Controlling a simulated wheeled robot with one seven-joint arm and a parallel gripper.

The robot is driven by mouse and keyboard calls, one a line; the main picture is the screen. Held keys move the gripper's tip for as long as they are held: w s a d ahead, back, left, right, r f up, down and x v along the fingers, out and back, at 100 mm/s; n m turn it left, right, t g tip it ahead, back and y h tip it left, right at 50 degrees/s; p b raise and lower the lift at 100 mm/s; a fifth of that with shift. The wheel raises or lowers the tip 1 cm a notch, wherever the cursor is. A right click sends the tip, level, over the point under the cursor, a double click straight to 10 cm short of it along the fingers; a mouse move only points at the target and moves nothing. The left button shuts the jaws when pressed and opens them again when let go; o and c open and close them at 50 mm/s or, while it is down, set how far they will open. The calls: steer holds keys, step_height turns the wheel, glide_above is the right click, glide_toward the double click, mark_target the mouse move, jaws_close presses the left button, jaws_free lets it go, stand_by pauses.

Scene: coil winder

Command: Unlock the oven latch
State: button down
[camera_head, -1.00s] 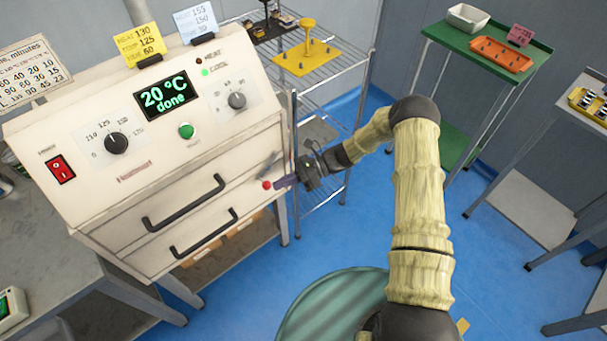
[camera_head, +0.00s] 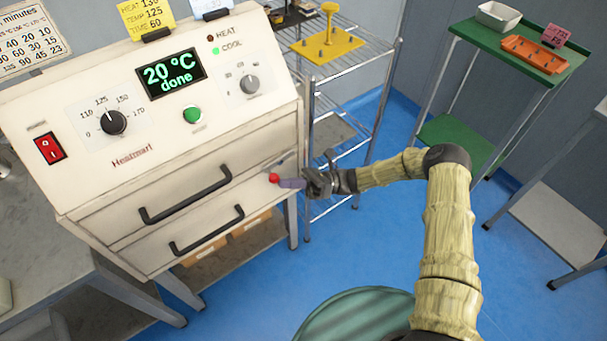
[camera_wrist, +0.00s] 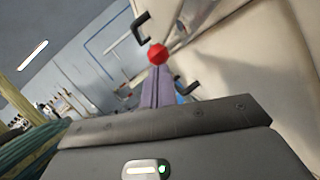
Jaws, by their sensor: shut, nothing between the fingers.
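The cream oven (camera_head: 200,140) fills the left of the head view, with its display reading "20 °C done" and the green COOL lamp lit. It has two black bar handles on its front. In the wrist view the red knob (camera_wrist: 158,54) is straight ahead of the fingertips. My gripper (camera_head: 290,183) is shut and empty, its purple fingers (camera_wrist: 158,90) at or very near the knob. I cannot tell whether they touch it. The latch lever is partly hidden.
A wire rack (camera_head: 345,130) with a yellow fixture (camera_head: 327,45) stands right of the oven, close behind my gripper. A green table (camera_head: 515,45) with an orange tray (camera_head: 533,54) is at the back right. Blue floor (camera_head: 400,240) is clear between them.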

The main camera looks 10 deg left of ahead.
steer(key=shift+a+r+y, duration=0.1)
steer(key=shift+y, duration=0.3)
steer(key=s+f+b+v, duration=0.1)
steer(key=b+v, duration=0.3)
steer(key=v, duration=0.9)
steer(key=shift+s+f, duration=0.2)
steer(key=shift+f, duration=0.15)
